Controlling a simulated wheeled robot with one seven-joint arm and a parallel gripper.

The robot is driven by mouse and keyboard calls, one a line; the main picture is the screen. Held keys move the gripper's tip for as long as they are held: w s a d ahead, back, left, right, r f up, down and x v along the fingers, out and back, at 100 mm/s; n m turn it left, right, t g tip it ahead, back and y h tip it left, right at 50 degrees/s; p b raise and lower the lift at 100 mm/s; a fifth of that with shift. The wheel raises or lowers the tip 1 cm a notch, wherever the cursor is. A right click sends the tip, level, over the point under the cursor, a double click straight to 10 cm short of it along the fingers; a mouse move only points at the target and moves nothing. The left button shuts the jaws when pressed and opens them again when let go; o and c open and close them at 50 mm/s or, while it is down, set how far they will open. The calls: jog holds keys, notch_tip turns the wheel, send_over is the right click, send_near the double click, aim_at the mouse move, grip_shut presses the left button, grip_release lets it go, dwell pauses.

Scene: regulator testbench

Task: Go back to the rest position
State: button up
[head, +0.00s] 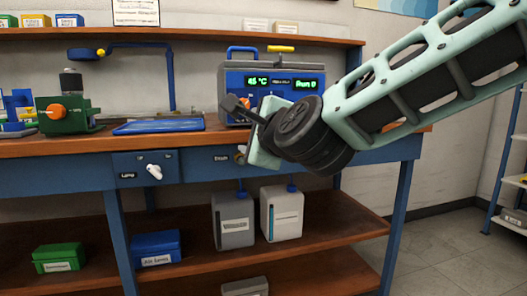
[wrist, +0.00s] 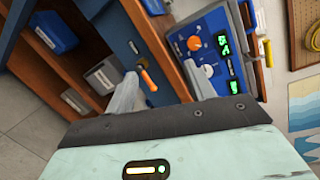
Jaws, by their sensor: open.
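My gripper (head: 240,128) hangs in front of the bench at the right in the head view, its wrist partly covering the blue instrument (head: 230,95). In the wrist view the two grey fingers of my gripper (wrist: 160,88) stand apart with nothing held between them. An orange handle (wrist: 148,80) shows beyond the fingertips against the blue bench front. Whether the fingers touch it I cannot tell. The blue instrument, with green lit displays and an orange knob, also shows behind the right finger in the wrist view (wrist: 208,70).
The blue-framed bench (head: 60,175) carries a green device (head: 70,118), a blue tray (head: 158,126) and a blue stand (head: 170,75). A white knob (head: 154,172) is on its front. Bins and grey containers (head: 233,222) sit below. Floor is clear at the lower right.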

jog(key=s+d+f+n+g, duration=0.3)
jog(key=s+f+n+g, duration=0.6)
jog(key=s+f+n, duration=0.7)
jog(key=s+d+f+n+g+h, duration=0.6)
jog(key=s+d+f+n, duration=0.25)
jog(key=s+d, duration=0.5)
notch_tip(320, 180, up, 36)
jog(key=s+p, duration=0.1)
jog(key=p, duration=3.5)
jog(key=shift+s+f, duration=0.15)
jog(key=shift+f, duration=0.05)
